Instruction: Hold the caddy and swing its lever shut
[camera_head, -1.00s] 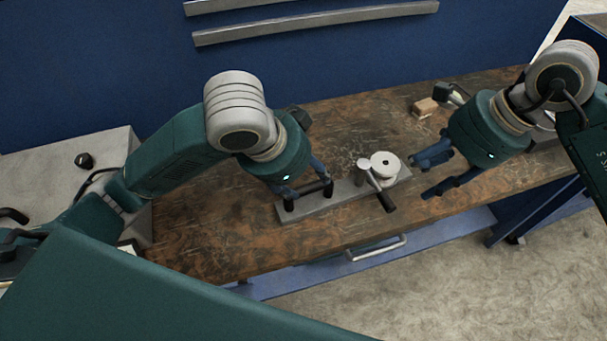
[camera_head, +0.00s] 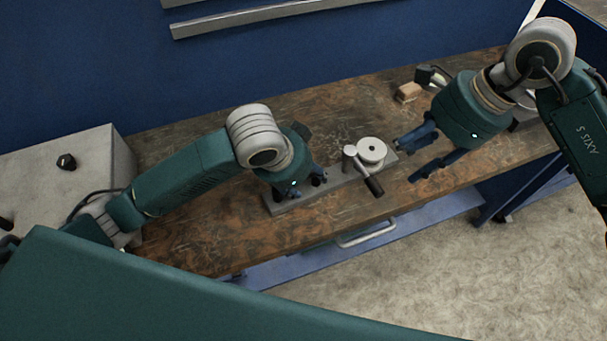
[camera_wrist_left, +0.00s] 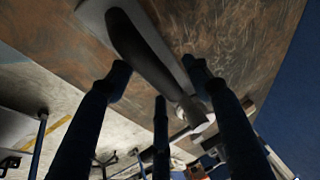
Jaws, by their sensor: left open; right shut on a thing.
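The caddy is a long grey base (camera_head: 340,181) on the bench with a round pale disc (camera_head: 371,150) at its right end. Its lever (camera_head: 374,186) has a black grip pointing toward the bench's front edge, beside the disc. My left gripper (camera_head: 306,184) is open and low over the caddy's left end. In the left wrist view, the caddy's black handle (camera_wrist_left: 142,45) lies between its parted fingers (camera_wrist_left: 158,68).
A small wooden block (camera_head: 408,93) lies on the wooden bench (camera_head: 210,222) behind my right gripper. A grey box with a black knob (camera_head: 67,161) stands at the left. A drawer handle (camera_head: 367,235) juts below the front edge. Bare bench lies behind the caddy.

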